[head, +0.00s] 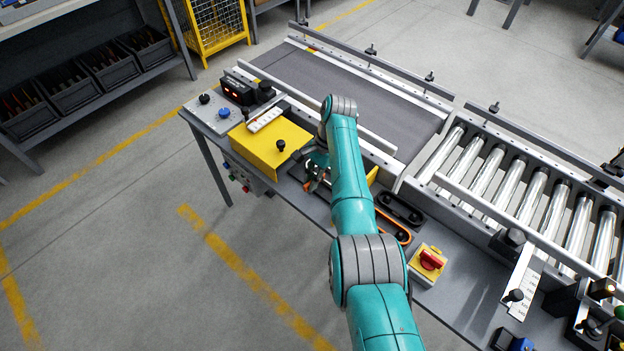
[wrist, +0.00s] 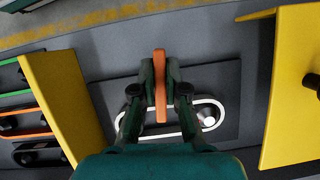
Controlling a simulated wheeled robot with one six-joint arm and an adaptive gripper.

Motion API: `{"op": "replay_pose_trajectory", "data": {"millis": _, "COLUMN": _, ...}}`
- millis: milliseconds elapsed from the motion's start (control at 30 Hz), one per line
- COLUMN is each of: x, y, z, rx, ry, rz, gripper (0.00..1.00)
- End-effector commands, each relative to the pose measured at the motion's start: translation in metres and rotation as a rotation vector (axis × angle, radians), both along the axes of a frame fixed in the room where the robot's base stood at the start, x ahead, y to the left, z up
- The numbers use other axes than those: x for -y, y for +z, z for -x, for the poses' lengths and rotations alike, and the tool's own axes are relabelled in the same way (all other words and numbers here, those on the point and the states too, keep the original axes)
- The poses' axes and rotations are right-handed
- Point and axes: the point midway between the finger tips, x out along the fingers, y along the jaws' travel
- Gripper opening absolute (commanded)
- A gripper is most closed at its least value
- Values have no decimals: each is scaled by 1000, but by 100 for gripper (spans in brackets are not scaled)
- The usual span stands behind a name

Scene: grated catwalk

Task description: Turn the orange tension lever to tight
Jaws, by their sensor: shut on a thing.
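The orange tension lever (wrist: 160,62) stands out in the wrist view as a narrow orange bar between my fingers. My gripper (wrist: 159,88) is shut on it, one dark finger on each side. Under it is a dark plate with a white-outlined oval slot (wrist: 222,108), and a pale round spot shows near the slot's right end. My fingers and wrist hide part of the slot and the lever's foot. In the head view my gripper (head: 318,178) is down at the bench between two yellow guards, and my arm hides most of the lever.
A yellow guard (wrist: 52,95) stands close on the left of my gripper and another (wrist: 290,85) on the right. Beyond the left guard are slotted plates outlined green, orange (wrist: 25,134) and black. A red switch on a yellow box (head: 430,262) and a conveyor (head: 345,85) are nearby.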

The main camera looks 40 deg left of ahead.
Motion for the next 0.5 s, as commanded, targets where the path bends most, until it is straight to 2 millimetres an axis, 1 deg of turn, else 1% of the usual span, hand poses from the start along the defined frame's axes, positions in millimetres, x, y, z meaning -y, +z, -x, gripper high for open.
{"op": "replay_pose_trajectory", "data": {"millis": 200, "x": 0, "y": 0, "z": 0, "rx": 0, "ry": 97, "rz": 1, "gripper": 0}}
{"op": "replay_pose_trajectory", "data": {"millis": 500, "x": -1, "y": 0, "z": -1, "rx": 2, "ry": 147, "rz": -1, "gripper": 0}}
